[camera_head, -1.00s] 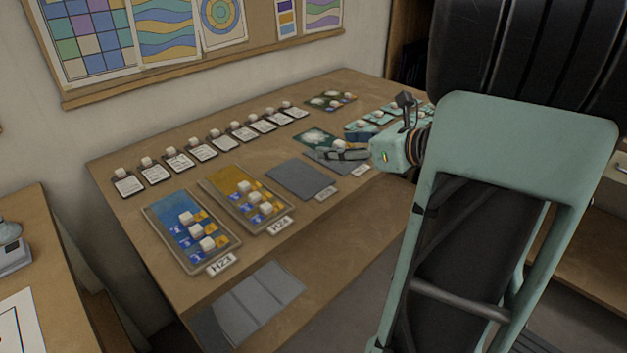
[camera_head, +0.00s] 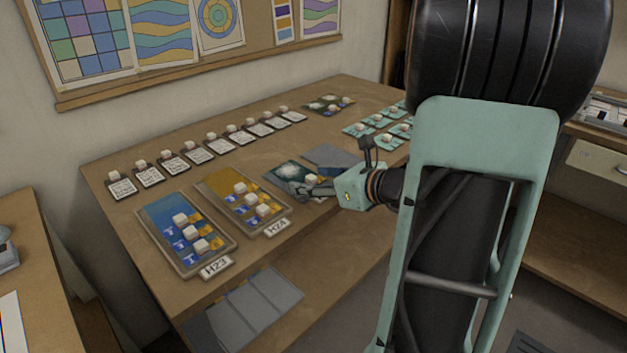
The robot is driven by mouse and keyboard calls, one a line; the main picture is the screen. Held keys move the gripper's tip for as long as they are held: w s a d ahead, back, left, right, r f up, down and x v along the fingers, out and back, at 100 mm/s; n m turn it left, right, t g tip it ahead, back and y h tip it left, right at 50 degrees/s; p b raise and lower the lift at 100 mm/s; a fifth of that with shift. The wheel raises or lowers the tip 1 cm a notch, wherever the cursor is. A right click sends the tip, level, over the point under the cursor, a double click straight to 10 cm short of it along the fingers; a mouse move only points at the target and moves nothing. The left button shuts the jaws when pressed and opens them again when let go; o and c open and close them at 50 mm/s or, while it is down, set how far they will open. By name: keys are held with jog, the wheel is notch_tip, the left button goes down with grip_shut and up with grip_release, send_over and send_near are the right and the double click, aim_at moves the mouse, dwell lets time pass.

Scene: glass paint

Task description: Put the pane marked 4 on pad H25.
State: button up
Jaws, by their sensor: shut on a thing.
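The pane is over the place just right of the H24 tray (camera_head: 215,180), where a bare grey pad showed earlier. That pad and its label are now hidden behind the pane and gripper. I cannot tell whether the pane touches it. Another grey pad (camera_head: 330,157) shows just behind, partly covered by my gripper.
The H23 tray (camera_head: 147,222) and the H24 tray hold panes with white knobs. A row of white cards (camera_head: 196,151) with knobs runs along the back. Bare wood lies between the row and trays.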

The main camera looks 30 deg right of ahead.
jog(key=shift+f, duration=0.15)
jog(key=o, duration=1.2)
jog(key=shift+r, duration=0.2)
jog(key=p+v, duration=0.2)
jog(key=v, duration=1)
jog(key=shift+w, duration=0.1)
